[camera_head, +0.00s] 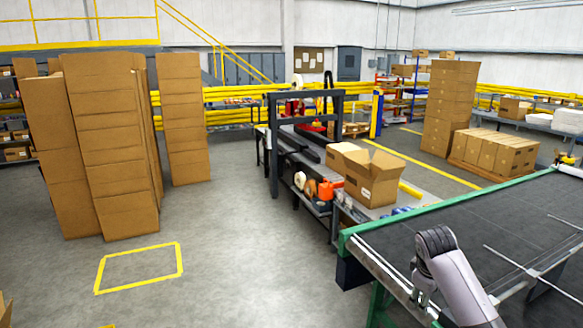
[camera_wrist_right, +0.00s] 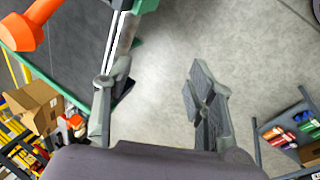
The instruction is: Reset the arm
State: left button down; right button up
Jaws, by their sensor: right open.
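My right arm comes in at the lower right of the head view, over the near edge of the green-framed conveyor. Its right gripper (camera_head: 420,292) hangs low beside the conveyor's metal edge, partly hidden by my own arm. In the right wrist view the two fingers of the right gripper (camera_wrist_right: 156,88) stand wide apart. Nothing is between them but bare floor further off. My left gripper is in neither view.
The conveyor (camera_head: 480,230) fills the lower right. An open cardboard box (camera_head: 372,182) stands on the table left of it. Tall carton stacks (camera_head: 115,130) stand at the left. The floor (camera_head: 230,260) with a yellow-marked rectangle (camera_head: 138,268) is clear.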

jog(key=s+a+f+m+y, duration=0.1)
jog(key=s+a+f, duration=0.4)
jog(key=s+f, duration=0.3)
jog(key=s+a+f+y, duration=0.1)
jog(key=s+a+f, duration=0.5)
jog(key=s, duration=0.4)
jog(key=s+a+r+m+y, duration=0.1)
jog(key=s+a+m, duration=0.1)
jog(key=s, duration=0.9)
jog(key=s+a+r+m, duration=0.1)
jog(key=s+a+m, duration=0.1)
jog(key=s, duration=0.9)
notch_tip(320, 180, down, 32)
jog(key=s+g+b, duration=0.1)
jog(key=b, duration=0.5)
jog(key=s+d+f+g+b, duration=0.1)
jog(key=s+d+f+b, duration=0.2)
jog(key=s+f, duration=1.4)
notch_tip(320, 180, down, 4)
jog(key=shift+d+r+g+b, duration=0.1)
jog(key=shift+d+g+b, duration=0.15)
jog(key=shift+b, duration=0.25)
